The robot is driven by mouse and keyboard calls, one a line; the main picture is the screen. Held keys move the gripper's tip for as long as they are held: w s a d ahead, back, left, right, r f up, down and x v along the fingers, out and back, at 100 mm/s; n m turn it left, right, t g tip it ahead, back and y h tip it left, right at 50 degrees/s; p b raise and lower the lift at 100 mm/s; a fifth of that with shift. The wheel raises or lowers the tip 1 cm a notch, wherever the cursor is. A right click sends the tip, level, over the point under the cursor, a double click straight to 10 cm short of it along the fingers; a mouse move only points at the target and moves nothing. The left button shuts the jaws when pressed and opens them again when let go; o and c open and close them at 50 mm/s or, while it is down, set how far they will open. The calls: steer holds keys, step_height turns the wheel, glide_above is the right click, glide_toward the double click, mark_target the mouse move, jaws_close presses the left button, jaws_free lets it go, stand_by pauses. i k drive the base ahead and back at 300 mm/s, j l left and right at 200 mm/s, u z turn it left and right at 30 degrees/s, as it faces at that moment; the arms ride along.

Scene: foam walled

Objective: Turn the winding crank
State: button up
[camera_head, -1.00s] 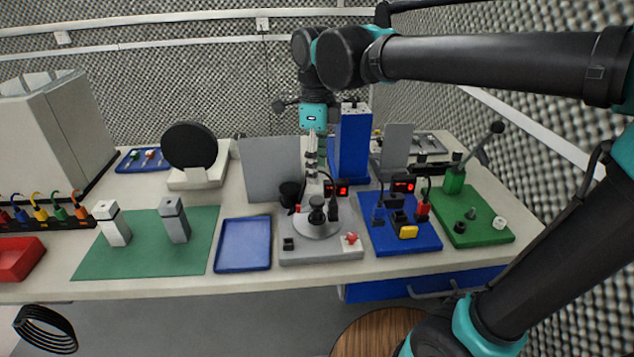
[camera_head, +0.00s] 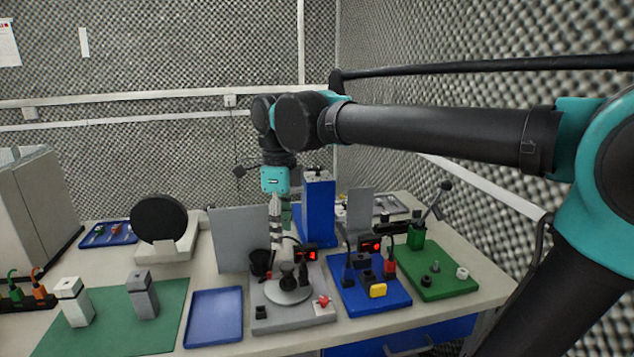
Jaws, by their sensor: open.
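A grey station (camera_head: 290,318) stands at the front middle of the bench. On it is a round light-grey disc (camera_head: 288,293) with a black central knob (camera_head: 287,279) and a black upright handle (camera_head: 303,274); this looks like the winding crank, though I cannot be certain. A red knob (camera_head: 322,301) and a small black block (camera_head: 261,312) sit at its front corners. My gripper (camera_head: 276,245) points down over the back of this station, just behind the knob in the picture. It looks empty and open; its fingertips are small, and contact cannot be told.
A black cup (camera_head: 260,262) and grey panel (camera_head: 229,240) stand close left of my gripper, a tall blue block (camera_head: 317,212) behind right. A blue board (camera_head: 368,297) with cables and a green board (camera_head: 434,276) with a lever lie right. A blue tray (camera_head: 214,316) lies left.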

mark_target(284, 287)
steer(key=k, duration=0.85)
